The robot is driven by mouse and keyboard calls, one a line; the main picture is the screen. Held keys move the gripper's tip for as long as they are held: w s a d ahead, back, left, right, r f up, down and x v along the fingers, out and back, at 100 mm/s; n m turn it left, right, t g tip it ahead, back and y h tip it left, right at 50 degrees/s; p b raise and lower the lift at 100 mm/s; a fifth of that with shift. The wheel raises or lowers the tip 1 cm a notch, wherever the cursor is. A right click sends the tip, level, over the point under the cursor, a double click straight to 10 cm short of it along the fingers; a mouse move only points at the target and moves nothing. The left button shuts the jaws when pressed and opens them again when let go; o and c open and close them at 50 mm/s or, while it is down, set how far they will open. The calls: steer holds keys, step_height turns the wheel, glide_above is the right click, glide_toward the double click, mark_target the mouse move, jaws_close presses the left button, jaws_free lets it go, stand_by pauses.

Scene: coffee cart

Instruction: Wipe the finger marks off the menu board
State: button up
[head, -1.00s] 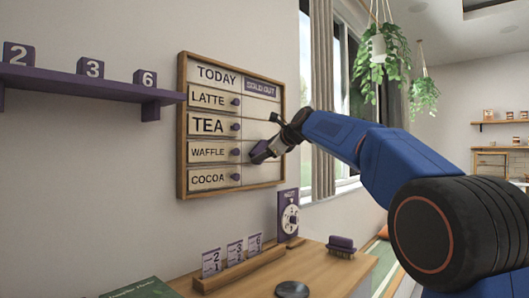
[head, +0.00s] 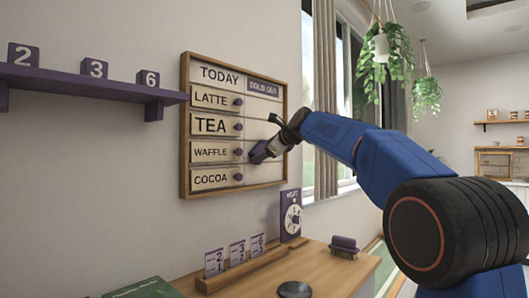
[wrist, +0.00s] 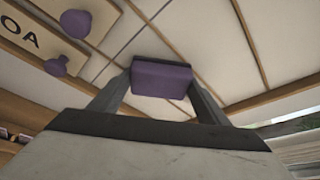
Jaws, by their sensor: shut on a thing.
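The menu board (head: 185,130) hangs on the wall in a wooden frame, with TODAY at the top and LATTE, TEA, WAFFLE and COCOA plates with purple knobs on its left side. A purple SOLD OUT plate (head: 263,88) sits at its upper right. My gripper (head: 265,150) is shut on a purple block (wrist: 162,78), at the right column beside the WAFFLE row. In the wrist view the block is between the two fingers, close over the pale board face; I cannot tell if it touches. I cannot make out any finger marks.
A purple shelf (head: 75,82) with number blocks juts out left of the board. Below, a wooden counter (head: 335,272) holds a card rack (head: 240,268), a purple dial (head: 291,218), a purple brush (head: 343,246) and a dark disc (head: 294,290). Plants hang by the window.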

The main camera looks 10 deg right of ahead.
steer(key=w+d, duration=0.6)
steer(key=d, duration=0.3)
steer(key=shift+w, duration=0.4)
stand_by(1.0)
steer(key=s+a, duration=0.6)
steer(key=a, duration=0.3)
steer(key=shift+s, duration=0.3)
stand_by(1.1)
steer(key=shift+a, duration=0.1)
steer(key=shift+s+d, duration=0.9)
steer(key=shift+s, duration=0.3)
steer(key=shift+s+d, duration=0.85)
steer(key=shift+s, duration=0.35)
